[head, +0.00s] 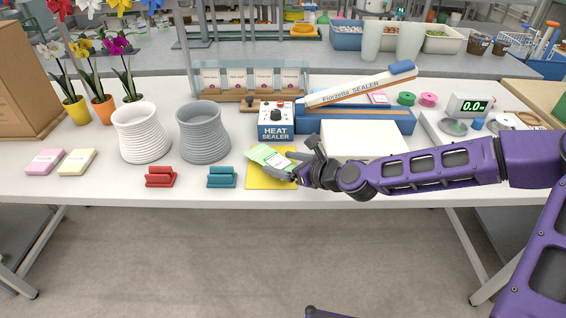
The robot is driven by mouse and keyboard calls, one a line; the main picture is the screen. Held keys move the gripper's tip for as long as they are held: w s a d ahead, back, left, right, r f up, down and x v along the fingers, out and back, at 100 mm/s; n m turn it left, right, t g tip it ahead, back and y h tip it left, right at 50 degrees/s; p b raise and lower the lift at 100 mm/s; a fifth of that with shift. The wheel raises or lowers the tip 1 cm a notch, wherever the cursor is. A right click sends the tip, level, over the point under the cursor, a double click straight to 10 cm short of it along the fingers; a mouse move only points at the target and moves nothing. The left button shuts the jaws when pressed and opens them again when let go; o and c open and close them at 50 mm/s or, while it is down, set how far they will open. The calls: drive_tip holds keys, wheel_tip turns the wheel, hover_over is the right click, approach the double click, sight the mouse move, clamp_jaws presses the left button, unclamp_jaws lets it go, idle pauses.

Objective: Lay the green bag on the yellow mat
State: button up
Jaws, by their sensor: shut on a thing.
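The green bag (268,157) is a small flat packet with a pale label band. My gripper (292,174) is shut on its right end. The bag is over the yellow mat (262,181), tilted, with its left end over the mat's upper left part. I cannot tell whether the bag touches the mat. The mat is a flat yellow square near the front edge of the white table. My gripper and the bag hide the mat's upper and right parts.
The heat sealer (276,121) stands just behind the mat, with its long arm to the right. A teal clip (222,177) and a red clip (160,177) lie to the left. Grey (203,132) and white (141,133) ribbed pots stand behind them. Pink (45,162) and cream (77,162) bags lie far left.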

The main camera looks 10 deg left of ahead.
drive_tip(key=shift+f+b, duration=0.35)
drive_tip(key=shift+f, duration=0.3)
drive_tip(key=o, duration=1.2)
drive_tip(key=shift+o, duration=0.2)
drive_tip(key=p+v, duration=0.3)
drive_tip(key=v, duration=1.4)
drive_tip(key=shift+d+r+p, duration=0.2)
drive_tip(key=shift+r+p, duration=0.05)
drive_tip(key=shift+p, duration=0.1)
